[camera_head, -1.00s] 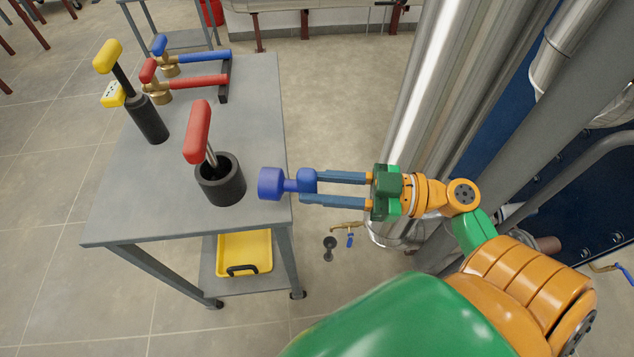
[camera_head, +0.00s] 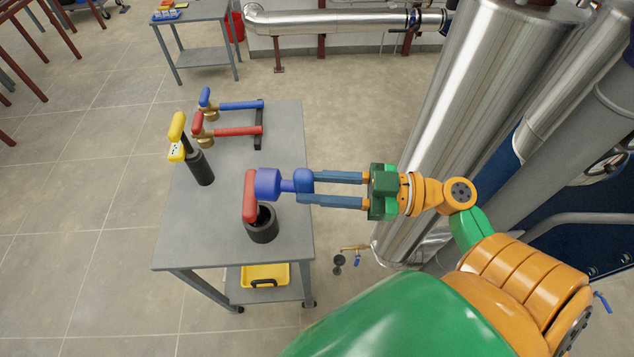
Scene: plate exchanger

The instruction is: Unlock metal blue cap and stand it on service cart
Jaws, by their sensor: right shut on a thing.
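The blue cap (camera_head: 270,184) is held sideways by my right gripper (camera_head: 310,186), whose two blue-grey fingers are shut on its rounded knob end. The wide end of the cap points left. My left gripper is not in view.
The cart bears a black cup (camera_head: 264,230) with a red handle (camera_head: 249,200), a yellow-handled tool (camera_head: 200,170), and blue (camera_head: 240,105) and red valve handles (camera_head: 237,131). The front left of its top is clear. Steel pipes (camera_head: 455,120) stand at right.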

